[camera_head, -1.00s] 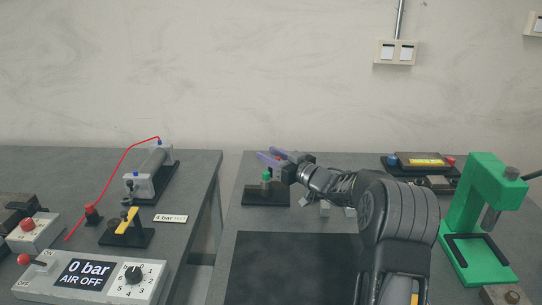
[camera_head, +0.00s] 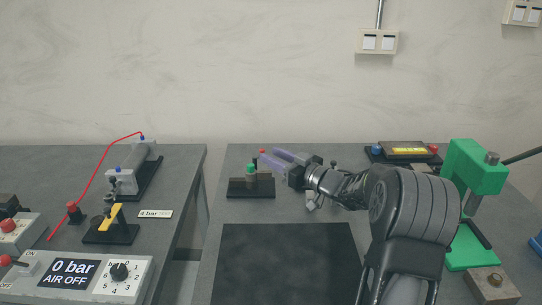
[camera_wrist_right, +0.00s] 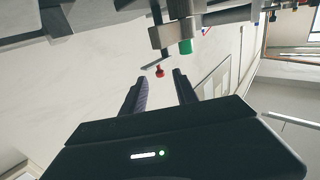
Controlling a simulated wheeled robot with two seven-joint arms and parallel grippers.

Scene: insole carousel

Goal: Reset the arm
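My right arm comes in from the lower right in the head view. Its right gripper (camera_head: 269,158) points left, with purple-grey fingers spread apart and nothing visible between them. It is just right of and behind a small black fixture (camera_head: 239,192) with grey blocks and a green cap (camera_head: 250,170). In the right wrist view the two fingers (camera_wrist_right: 159,80) stand apart with an empty gap. The green cap (camera_wrist_right: 186,47) and a red knob (camera_wrist_right: 159,71) show beyond the fingertips. My left gripper is not in view.
A green press (camera_head: 478,170) stands at the right, near my arm. A dark mat (camera_head: 285,262) lies clear in front. The left table holds a pressure box (camera_head: 75,272) and a grey cylinder (camera_head: 136,172).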

